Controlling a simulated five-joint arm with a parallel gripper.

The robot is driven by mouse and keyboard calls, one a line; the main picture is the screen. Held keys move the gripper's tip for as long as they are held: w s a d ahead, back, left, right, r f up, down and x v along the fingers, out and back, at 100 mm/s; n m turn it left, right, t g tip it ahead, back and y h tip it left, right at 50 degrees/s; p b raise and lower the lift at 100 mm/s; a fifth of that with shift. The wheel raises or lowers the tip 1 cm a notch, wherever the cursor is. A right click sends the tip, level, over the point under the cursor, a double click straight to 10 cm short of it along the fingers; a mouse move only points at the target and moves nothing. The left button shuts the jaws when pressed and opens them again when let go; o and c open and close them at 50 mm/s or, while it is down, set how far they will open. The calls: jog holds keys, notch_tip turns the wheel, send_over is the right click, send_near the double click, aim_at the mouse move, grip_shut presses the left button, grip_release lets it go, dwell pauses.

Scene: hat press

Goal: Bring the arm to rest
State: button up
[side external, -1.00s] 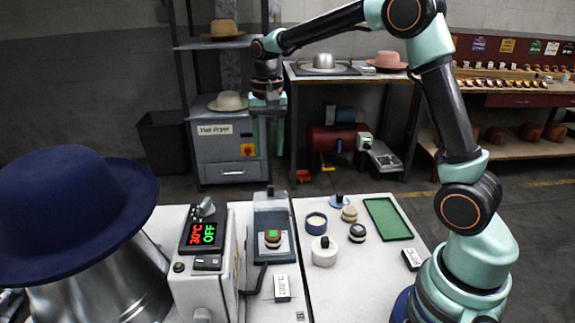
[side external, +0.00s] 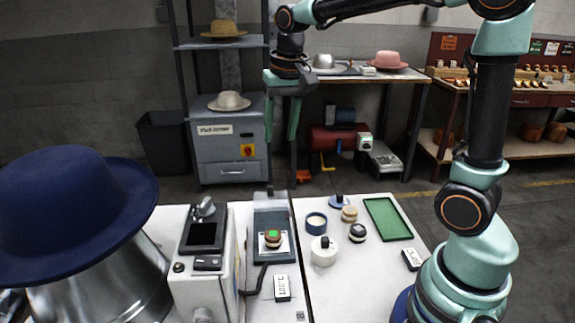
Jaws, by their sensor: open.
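My gripper (side external: 282,125) hangs in the air with its fingers pointing down, above and behind the white worktable (side external: 345,275). It is open and holds nothing that I can see. My arm rises from its base at the right and reaches left across the top of the picture. The gripper is well clear of the things on the table.
A blue hat (side external: 70,205) sits on a metal form (side external: 105,290) at the left. Beside it stands a control box (side external: 205,265) with a dark display. Small round items, a white pot (side external: 324,252) and a green tray (side external: 387,220) lie on the table. A shelf (side external: 215,43) stands behind.

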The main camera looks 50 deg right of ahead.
jog(key=s+a+n+t, duration=0.1)
jog(key=s+n+t, duration=0.1)
jog(key=s, duration=0.4)
jog(key=s+a+f+n+t, duration=0.1)
jog(key=s+a+n, duration=0.1)
jog(key=s+n, duration=0.2)
jog(key=shift+s+t, duration=0.4)
jog(key=shift+s, duration=0.5)
